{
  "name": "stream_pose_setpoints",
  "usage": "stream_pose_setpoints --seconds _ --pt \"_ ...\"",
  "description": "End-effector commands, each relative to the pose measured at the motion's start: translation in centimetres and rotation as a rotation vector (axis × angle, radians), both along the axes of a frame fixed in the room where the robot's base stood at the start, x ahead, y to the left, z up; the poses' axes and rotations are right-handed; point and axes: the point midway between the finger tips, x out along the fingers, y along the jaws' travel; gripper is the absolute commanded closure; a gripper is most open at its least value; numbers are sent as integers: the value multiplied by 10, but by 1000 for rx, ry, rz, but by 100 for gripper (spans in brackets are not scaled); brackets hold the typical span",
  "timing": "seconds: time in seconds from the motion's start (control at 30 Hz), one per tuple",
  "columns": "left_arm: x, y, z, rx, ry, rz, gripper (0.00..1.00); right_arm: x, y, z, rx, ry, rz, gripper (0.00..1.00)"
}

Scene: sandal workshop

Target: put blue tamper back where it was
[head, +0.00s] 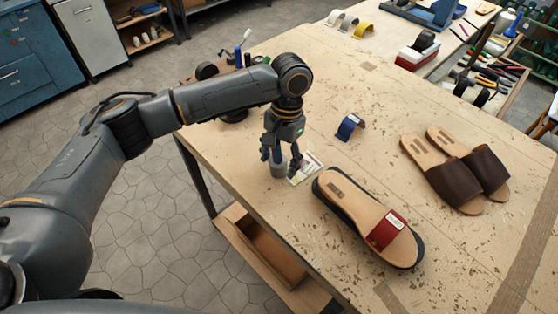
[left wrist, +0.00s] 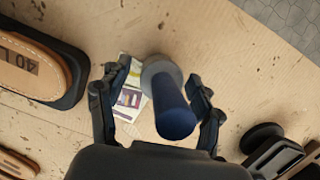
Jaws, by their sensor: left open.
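The blue tamper (left wrist: 174,112) has a blue handle and a round grey base. It stands on the workbench in the left wrist view. In the head view its grey base (head: 278,171) shows beneath my left gripper, close to the bench's edge. My left gripper (head: 281,160) points down over it. Its open fingers (left wrist: 158,75) are on both sides of the tamper, with gaps visible in the left wrist view. In the head view the fingers hide most of the handle. My right gripper is not in view.
A printed card (head: 307,168) lies beside the tamper. A sandal with a red strap (head: 387,231) lies to the right. A blue curved strap (head: 350,126) and a brown sandal pair (head: 468,175) lie farther off. Dark tools (head: 233,113) stand behind my arm. The bench centre is fairly clear.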

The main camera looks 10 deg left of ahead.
Motion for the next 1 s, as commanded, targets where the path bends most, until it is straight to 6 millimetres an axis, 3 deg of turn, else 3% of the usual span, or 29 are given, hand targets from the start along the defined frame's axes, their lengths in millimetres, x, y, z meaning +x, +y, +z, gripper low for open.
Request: stream_pose_setpoints --seconds 0.53,0.7,1.0 --pt "18 -6 105 1 -3 2 35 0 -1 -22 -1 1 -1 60" --pt "20 -7 118 1 1 2 35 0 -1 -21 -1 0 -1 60" --pt "20 -8 120 0 1 1 35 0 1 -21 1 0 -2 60"
